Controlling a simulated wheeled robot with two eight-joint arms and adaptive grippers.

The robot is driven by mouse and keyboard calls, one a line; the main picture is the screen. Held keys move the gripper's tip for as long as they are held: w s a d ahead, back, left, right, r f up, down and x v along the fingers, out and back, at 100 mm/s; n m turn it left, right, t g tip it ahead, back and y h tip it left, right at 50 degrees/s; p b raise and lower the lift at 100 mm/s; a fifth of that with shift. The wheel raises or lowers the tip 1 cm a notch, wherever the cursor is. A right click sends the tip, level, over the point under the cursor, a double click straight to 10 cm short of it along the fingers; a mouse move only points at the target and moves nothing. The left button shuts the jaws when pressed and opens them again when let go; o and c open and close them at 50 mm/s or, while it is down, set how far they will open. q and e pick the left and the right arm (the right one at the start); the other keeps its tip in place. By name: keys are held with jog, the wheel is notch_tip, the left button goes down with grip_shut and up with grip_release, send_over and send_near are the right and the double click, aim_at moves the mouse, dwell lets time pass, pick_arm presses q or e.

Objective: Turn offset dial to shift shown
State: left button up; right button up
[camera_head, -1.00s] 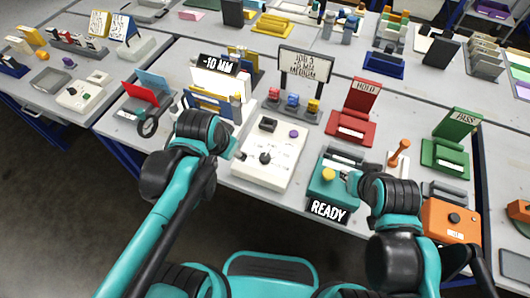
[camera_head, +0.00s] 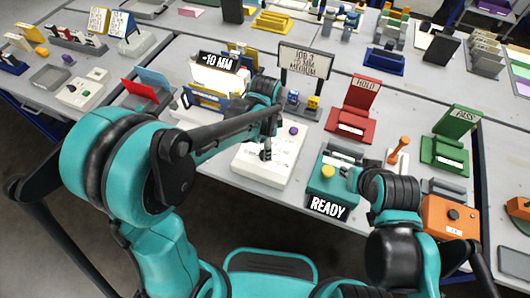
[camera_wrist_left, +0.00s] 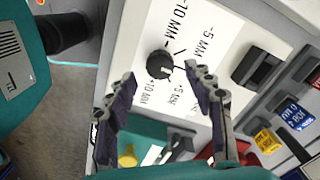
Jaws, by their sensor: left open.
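The black offset dial (camera_wrist_left: 158,64) is on a white panel (camera_wrist_left: 225,35) marked -10, -5, +5 and +10 MM. My left gripper (camera_wrist_left: 163,76) is open, with the dial near its fingertips and between them in the wrist view; contact cannot be told. In the head view it is above the white control box (camera_head: 282,172), hiding part of it. A black display (camera_head: 218,62) reads -10 MM. A sign (camera_head: 306,62) reads JOB 3, 5 MM, MEDIUM; the sign before the 5 is too small to read. My right gripper (camera_head: 348,180) is beside a teal box, its fingers unclear.
The teal box has a yellow button (camera_head: 328,171) and a READY plate (camera_head: 328,207). A purple button (camera_head: 293,130) is on the white box. Red HOLD (camera_head: 356,100) and green PASS (camera_head: 452,135) trays stand to the right. The plotter (camera_head: 205,95) is close behind my left arm.

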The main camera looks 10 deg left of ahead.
pick_arm(q)
jog(key=shift+f+b, duration=0.45)
jog(key=shift+f, duration=1)
jog(key=c, duration=1.2)
jog(key=shift+o, duration=0.2)
